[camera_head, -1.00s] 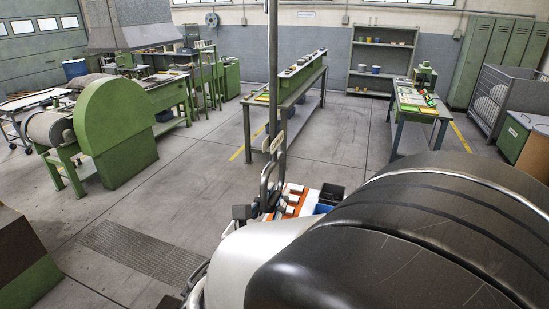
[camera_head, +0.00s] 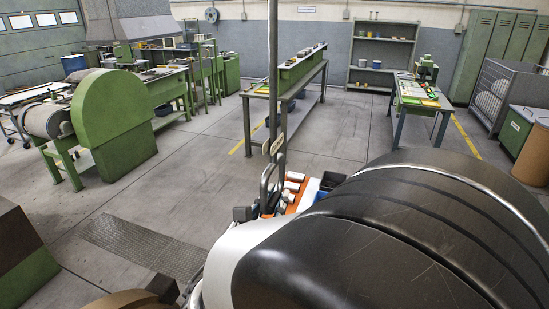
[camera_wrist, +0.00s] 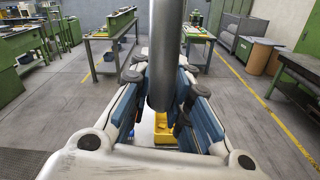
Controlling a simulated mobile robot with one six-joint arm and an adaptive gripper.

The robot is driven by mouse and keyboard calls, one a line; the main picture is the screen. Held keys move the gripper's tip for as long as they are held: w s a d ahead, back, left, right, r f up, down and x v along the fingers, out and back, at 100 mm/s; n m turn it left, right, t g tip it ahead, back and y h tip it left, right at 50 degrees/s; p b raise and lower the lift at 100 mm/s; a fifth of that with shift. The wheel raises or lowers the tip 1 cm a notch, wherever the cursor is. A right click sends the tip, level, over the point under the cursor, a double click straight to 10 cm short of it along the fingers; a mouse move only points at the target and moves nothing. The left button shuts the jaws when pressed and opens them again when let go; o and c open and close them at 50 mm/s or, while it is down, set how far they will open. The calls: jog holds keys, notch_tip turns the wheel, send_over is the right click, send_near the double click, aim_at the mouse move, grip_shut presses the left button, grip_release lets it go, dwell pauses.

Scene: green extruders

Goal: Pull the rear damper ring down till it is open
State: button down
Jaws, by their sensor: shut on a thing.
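A thin grey vertical rod (camera_head: 272,60) hangs from above the head view and ends at my gripper (camera_head: 272,146). In the wrist view the rod (camera_wrist: 166,45) looks thick and runs down between the two blue-sided fingers of my gripper (camera_wrist: 160,78). My gripper is shut on the rod's lower end, with a finger on each side. I take this as the rear damper pull; the ring's shape cannot be made out, as the fingers and the viewing angle hide it. The damper itself is out of view.
My arm's large dark link covers the lower right of the head view. A green machine with a rounded guard (camera_head: 110,120) stands at left. A long green bench (camera_head: 290,75) and a table (camera_head: 420,95) stand beyond.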

aim_at(270, 168)
jog(key=shift+f, duration=0.25)
jog(key=c, duration=1.5)
grip_release()
jog(key=shift+o, duration=0.2)
jog(key=shift+r, duration=0.1)
notch_tip(270, 168, up, 10)
jog(key=shift+f, duration=0.1)
jog(key=shift+c, duration=0.3)
